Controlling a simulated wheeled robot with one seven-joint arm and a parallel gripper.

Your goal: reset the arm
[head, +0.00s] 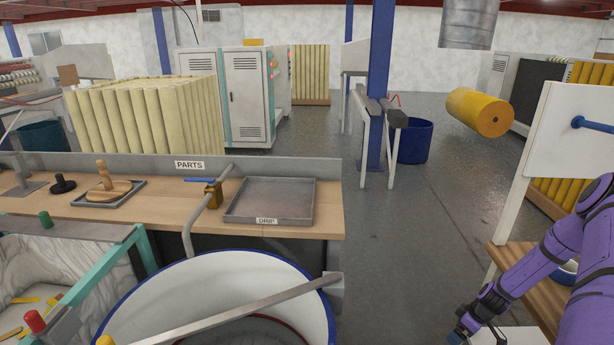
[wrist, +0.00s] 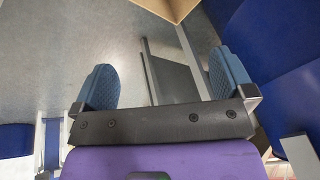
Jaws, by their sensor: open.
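My purple arm reaches in from the right edge in the head view, bent downward. My gripper (head: 463,334) is low at the bottom right there, partly cut off by the frame. In the wrist view my gripper (wrist: 162,86) has its two blue ridged fingers wide apart. Nothing is between the fingers except a view of the grey floor and a grey bar-like structure further off. My gripper holds nothing.
A wooden shelf unit (head: 522,258) stands close to my arm. A workbench with a DRIP tray (head: 272,200) is at the left, behind a large white drum (head: 205,275) with a blue rim. A yellow roll (head: 479,112) is at the back right. The middle floor (head: 400,215) is clear.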

